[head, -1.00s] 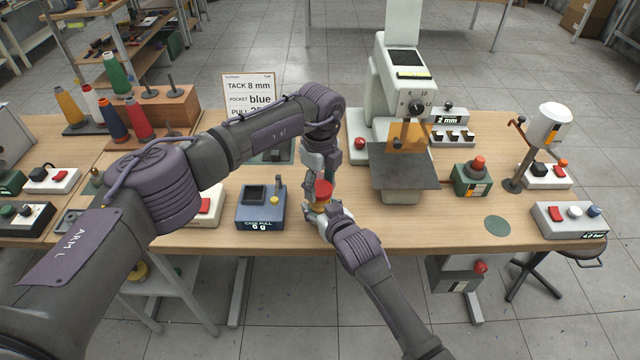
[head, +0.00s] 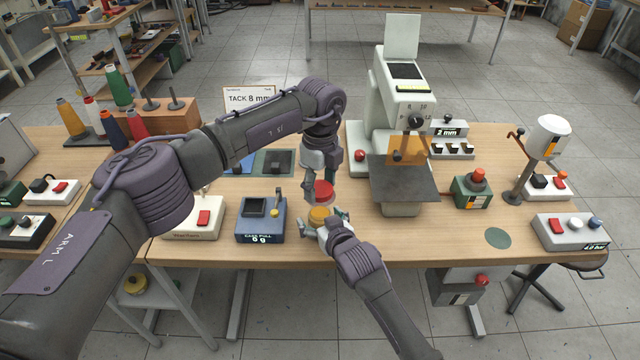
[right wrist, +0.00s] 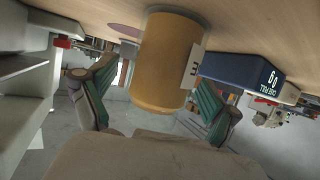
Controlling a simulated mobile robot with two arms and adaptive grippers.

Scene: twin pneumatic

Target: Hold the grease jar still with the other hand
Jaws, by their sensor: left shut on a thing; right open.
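The amber grease jar (head: 319,216) stands on the bench in the middle of the head view. It fills the upper middle of the right wrist view (right wrist: 168,62), with part of a white label at its side. My right gripper (head: 322,230) is open at the jar's near side. In the right wrist view its teal-padded fingers (right wrist: 155,95) are spread on either side of the jar, with gaps visible. My left gripper (head: 319,178) is shut on a red lid (head: 319,191) just behind and above the jar. The left fingertips are partly hidden.
A blue case-pull gauge (head: 261,222) stands left of the jar, and a white switch box (head: 194,218) beyond it. The pale press (head: 399,100) with its dark plate (head: 404,183) stands to the right. Bench right of the jar is fairly clear up to a green disc (head: 498,238).

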